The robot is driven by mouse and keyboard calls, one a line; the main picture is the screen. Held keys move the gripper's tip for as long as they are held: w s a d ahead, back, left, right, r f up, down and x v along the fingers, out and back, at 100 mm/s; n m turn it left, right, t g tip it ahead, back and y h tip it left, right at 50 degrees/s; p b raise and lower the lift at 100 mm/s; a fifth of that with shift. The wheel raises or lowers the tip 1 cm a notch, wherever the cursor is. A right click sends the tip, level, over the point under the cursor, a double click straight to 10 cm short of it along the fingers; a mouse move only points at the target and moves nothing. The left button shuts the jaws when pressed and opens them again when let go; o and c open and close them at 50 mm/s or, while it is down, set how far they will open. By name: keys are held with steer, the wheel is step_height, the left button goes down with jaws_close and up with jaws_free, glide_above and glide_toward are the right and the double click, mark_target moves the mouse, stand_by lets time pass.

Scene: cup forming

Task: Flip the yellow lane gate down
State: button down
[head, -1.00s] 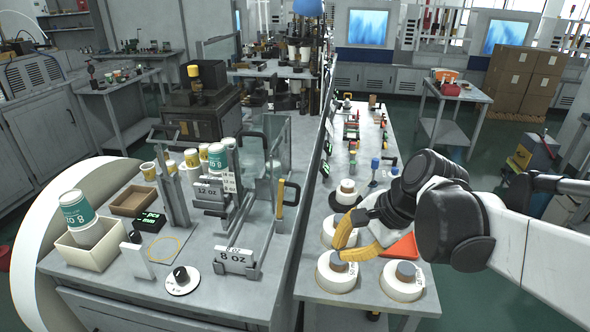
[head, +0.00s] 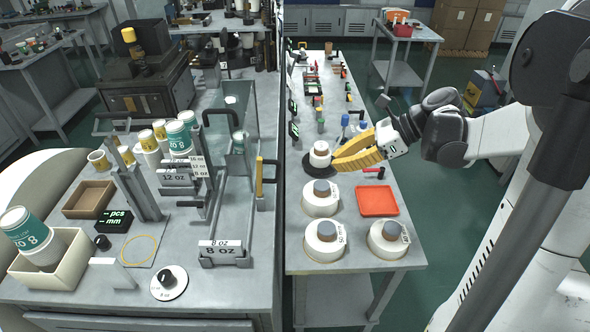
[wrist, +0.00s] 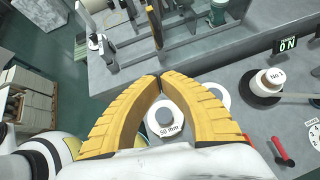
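The yellow lane gate (head: 260,177) is a narrow yellow bar standing upright at the right side of the metal lane frame on the left bench. It also shows in the wrist view (wrist: 154,28), ahead of my fingertips and apart from them. My gripper (head: 335,167) has two curved yellow fingers and is over the right-hand bench, to the right of the gate. In the wrist view the fingertips (wrist: 161,76) meet or nearly meet, with nothing held between them. The white 50 mm roll (wrist: 166,120) seen through the finger loop stands on the bench below.
Several white rolls, one of them the front roll (head: 326,242), stand on the right bench beside a red tray (head: 377,201). An 8 oz sign (head: 221,250) fronts the lane frame. A thin upright panel edge (head: 279,120) rises between the benches.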

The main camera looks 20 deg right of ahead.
mark_target(277, 180)
steer(key=shift+w+a+r+b+x, duration=0.2)
steer(key=shift+r+b+x, duration=0.3)
steer(key=shift+x, duration=1.65)
steer(key=shift+w+a+r+b+x, duration=0.25)
steer(key=shift+b+x, duration=0.35)
steer(key=shift+x, duration=1.55)
steer(key=shift+w+a+r+b+x, duration=0.1)
steer(key=shift+a+r+b+x, duration=0.4)
steer(key=shift+x, duration=1.65)
steer(key=shift+d, duration=0.1)
steer(key=shift+r+h+p, duration=0.2)
steer(key=shift+h+p, duration=0.1)
steer(key=shift+p, duration=0.15)
